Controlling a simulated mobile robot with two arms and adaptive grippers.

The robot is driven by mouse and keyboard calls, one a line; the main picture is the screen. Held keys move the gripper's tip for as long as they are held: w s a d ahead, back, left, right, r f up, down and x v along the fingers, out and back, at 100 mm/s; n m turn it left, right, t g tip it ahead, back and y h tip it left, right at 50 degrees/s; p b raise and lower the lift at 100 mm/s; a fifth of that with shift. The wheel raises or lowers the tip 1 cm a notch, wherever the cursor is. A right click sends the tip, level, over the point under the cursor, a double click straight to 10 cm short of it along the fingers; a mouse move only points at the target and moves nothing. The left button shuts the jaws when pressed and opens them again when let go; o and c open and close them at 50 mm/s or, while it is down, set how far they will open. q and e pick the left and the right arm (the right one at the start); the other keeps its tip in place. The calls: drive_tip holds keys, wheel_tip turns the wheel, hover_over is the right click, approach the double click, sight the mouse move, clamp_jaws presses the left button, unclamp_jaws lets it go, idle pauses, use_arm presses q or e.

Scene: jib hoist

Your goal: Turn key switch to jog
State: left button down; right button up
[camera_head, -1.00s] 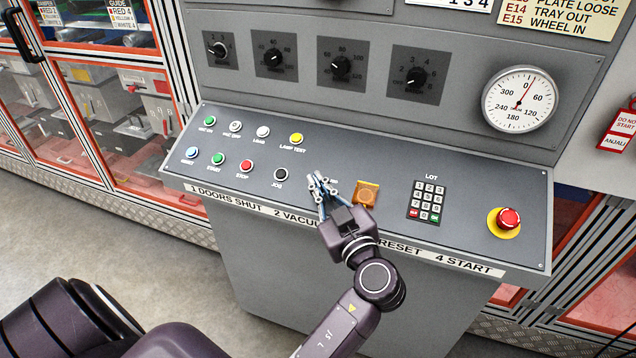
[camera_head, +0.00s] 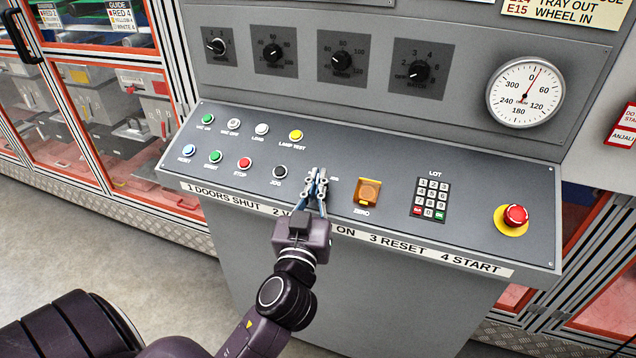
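My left gripper (camera_head: 316,178) is over the sloped grey control panel, right of the black JOG button (camera_head: 279,172). Its fingers point up the panel, with a narrow gap between the tips. The key switch itself does not show clearly. A small partly covered label sits just right of the fingertips, so the switch may be hidden behind them. I cannot tell whether the fingers touch or grip anything. My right gripper is not in view.
An amber ZERO button (camera_head: 368,192) and a keypad (camera_head: 430,199) lie to the right, then a red emergency stop (camera_head: 515,215). Several coloured buttons lie to the left. Dials and a round gauge (camera_head: 525,96) are on the upright panel above.

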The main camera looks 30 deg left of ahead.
use_arm(q)
drive_tip(key=m+h+p, duration=0.1)
drive_tip(key=h, duration=0.1)
drive_tip(key=m+t+h, duration=0.1)
drive_tip(key=m+h, duration=0.1)
drive_tip(key=m+h+p, duration=0.1)
drive_tip(key=m+h, duration=0.1)
drive_tip(key=shift+a+r+t+p, duration=0.15)
drive_tip(key=shift+r+t+p, duration=0.15)
drive_tip(key=m+g+h+p, duration=0.1)
drive_tip(key=m+h+p, duration=0.2)
drive_tip(key=m+h, duration=0.3)
drive_tip(key=shift+h+p, duration=0.4)
drive_tip(key=shift+f+m+g+h+p, duration=0.1)
drive_tip(key=shift+m+g+h+p, duration=0.8)
drive_tip(key=shift+m+h, duration=0.65)
drive_tip(key=shift+f+m+g+h, duration=0.1)
drive_tip(key=shift+m+g+h, duration=0.25)
drive_tip(key=shift+g, duration=0.05)
drive_tip(key=c, duration=2.6)
unclamp_jaws()
drive_tip(key=o, duration=0.4)
drive_tip(key=shift+w+f, duration=0.1)
drive_tip(key=shift+w, duration=0.05)
drive_tip(key=shift+s, duration=0.2)
drive_tip(key=v, duration=1.1)
drive_tip(key=shift+s+a, duration=0.15)
drive_tip(key=shift+s, duration=0.15)
